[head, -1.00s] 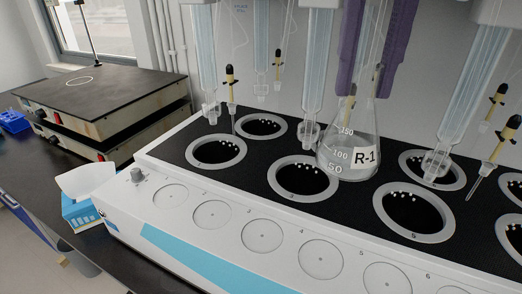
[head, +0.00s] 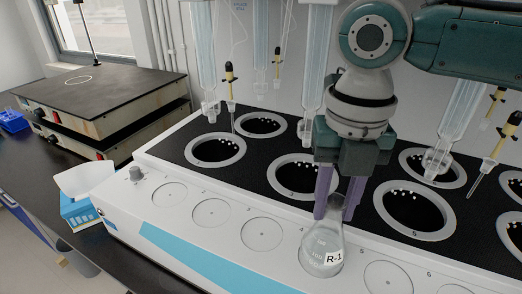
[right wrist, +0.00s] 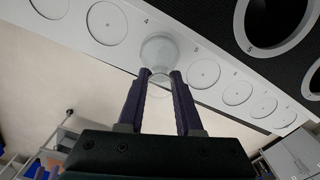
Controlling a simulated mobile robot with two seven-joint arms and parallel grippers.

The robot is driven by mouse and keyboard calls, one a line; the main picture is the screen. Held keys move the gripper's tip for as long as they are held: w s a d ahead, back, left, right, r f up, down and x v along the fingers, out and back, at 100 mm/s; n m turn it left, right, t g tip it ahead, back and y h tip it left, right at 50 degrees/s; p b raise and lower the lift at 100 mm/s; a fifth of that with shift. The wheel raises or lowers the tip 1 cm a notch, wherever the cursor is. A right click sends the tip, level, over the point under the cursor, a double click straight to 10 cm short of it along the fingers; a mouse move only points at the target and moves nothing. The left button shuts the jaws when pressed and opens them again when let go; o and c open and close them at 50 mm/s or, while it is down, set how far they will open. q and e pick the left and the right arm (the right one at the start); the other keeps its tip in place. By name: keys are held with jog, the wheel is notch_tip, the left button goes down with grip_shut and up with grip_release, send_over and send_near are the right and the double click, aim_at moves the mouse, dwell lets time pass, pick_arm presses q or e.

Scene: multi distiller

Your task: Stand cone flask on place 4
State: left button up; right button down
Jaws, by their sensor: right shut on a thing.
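The clear cone flask (head: 322,250), labelled R-1, is over the fourth front circle of the white distiller, beside the printed 4, and covers most of that circle. It looks close to upright; I cannot tell whether its base touches the panel. My right gripper (head: 337,208) reaches down from above with its purple fingers shut on the flask's neck. In the right wrist view the flask (right wrist: 158,48) is at the tips of the gripper (right wrist: 158,76), between neighbouring circles. My left gripper is not in view.
Black heating wells with grey rings (head: 215,150) lie behind the circles. Glass columns (head: 201,60) and droppers (head: 230,85) hang above them. The front circles to the left (head: 262,233) and right (head: 387,279) are empty. A tissue box (head: 80,210) stands at the left.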

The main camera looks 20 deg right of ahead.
jog(key=shift+f, duration=0.7)
jog(key=shift+f, duration=0.2)
jog(key=c, duration=0.6)
grip_release()
